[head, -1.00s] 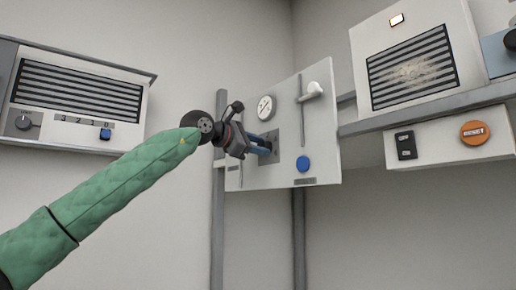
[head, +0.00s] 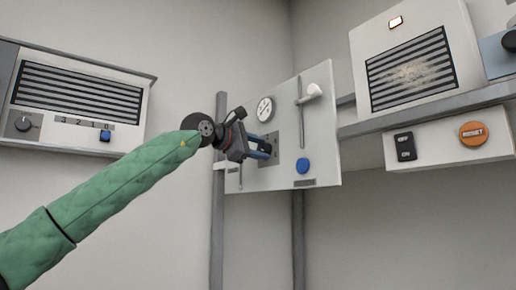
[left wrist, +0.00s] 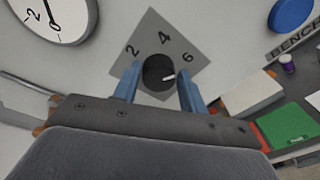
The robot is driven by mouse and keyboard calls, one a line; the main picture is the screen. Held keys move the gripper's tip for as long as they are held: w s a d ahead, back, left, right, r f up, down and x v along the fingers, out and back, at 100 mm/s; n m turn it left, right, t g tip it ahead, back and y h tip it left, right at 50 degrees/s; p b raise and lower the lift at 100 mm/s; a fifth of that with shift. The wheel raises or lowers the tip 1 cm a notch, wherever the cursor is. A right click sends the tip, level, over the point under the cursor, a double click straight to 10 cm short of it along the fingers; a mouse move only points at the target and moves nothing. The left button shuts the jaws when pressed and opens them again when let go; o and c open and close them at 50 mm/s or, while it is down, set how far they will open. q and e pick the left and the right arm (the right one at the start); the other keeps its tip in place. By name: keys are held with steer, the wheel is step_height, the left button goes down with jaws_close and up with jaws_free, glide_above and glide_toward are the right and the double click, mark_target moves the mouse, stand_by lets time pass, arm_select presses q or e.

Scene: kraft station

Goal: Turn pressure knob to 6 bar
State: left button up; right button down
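The pressure knob (left wrist: 158,72) is dark and round with a white pointer mark. It sits on a grey diamond plate (left wrist: 163,22) marked 2, 4 and 6. The mark points right, a little below the 6. My left gripper (left wrist: 160,70) has its two blue fingers on either side of the knob, with a thin gap seeming to show, so it looks open around it. In the head view the left gripper (head: 262,150) is at the white panel (head: 318,150) and hides the knob. The gauge (left wrist: 50,15) has its needle near 0. My right gripper is not in view.
The panel also carries a lever (head: 312,92) and a blue button (head: 303,166). A grey rail (head: 430,107) and a unit with an orange reset button (head: 472,133) are on the right. A vented unit (head: 75,95) hangs at left.

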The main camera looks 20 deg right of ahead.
arm_select(q)
steer(key=shift+o, duration=1.2)
steer(key=shift+s+a+b, duration=0.2)
steer(key=shift+a+b, duration=0.1)
steer(key=shift+a, duration=0.2)
steer(key=b+v, duration=0.2)
steer(key=v, duration=0.4)
steer(key=shift+a, duration=0.3)
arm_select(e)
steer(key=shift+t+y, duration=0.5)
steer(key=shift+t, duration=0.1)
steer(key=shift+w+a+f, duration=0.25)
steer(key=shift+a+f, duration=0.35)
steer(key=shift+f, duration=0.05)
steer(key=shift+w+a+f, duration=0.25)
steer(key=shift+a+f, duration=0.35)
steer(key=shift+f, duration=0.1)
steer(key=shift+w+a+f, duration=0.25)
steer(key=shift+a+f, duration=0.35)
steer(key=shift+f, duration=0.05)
arm_select(q)
steer(key=shift+s, duration=0.1)
